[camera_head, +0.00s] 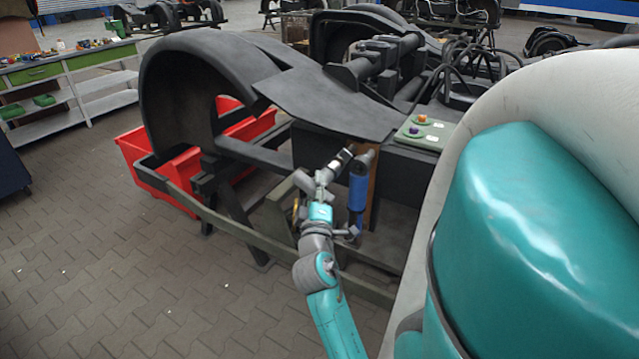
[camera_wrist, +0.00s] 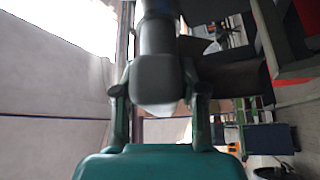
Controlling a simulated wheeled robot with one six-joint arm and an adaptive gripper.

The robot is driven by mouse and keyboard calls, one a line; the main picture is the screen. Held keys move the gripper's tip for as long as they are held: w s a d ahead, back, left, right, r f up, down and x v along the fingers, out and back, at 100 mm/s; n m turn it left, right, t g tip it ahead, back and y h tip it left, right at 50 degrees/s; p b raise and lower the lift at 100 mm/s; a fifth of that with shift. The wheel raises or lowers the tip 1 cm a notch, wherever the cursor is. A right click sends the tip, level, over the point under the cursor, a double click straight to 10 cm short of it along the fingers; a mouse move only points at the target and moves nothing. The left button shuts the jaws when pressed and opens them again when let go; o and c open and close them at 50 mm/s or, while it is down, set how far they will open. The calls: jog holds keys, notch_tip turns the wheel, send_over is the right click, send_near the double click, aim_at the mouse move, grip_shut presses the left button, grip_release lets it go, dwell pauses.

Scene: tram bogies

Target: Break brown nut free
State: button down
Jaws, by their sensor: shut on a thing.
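My gripper (camera_head: 326,178) is beside the dark bogie frame, low in front of a brown upright plate (camera_head: 375,195). It is shut on a grey and black tool (camera_head: 342,159), which points up and right toward the top of a blue cylinder (camera_head: 358,192). In the wrist view the grey block-shaped body of the tool (camera_wrist: 157,80) sits between the two fingers of my gripper (camera_wrist: 160,98). I cannot make out a brown nut in either view. The tool's far end is too small and dark to tell whether it touches anything.
A green tray (camera_head: 420,138) with an orange and a purple piece rests on the bogie at the right. A red bin (camera_head: 150,165) stands under the arched fender (camera_head: 185,75). A grey rail (camera_head: 230,224) runs low behind my arm. Paved floor is clear at the left.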

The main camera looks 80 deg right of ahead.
aim_at(308, 191)
jog(key=shift+w+a, duration=0.3)
jog(key=shift+a, duration=0.6)
jog(key=shift+w+a, duration=0.3)
jog(key=shift+a, duration=0.6)
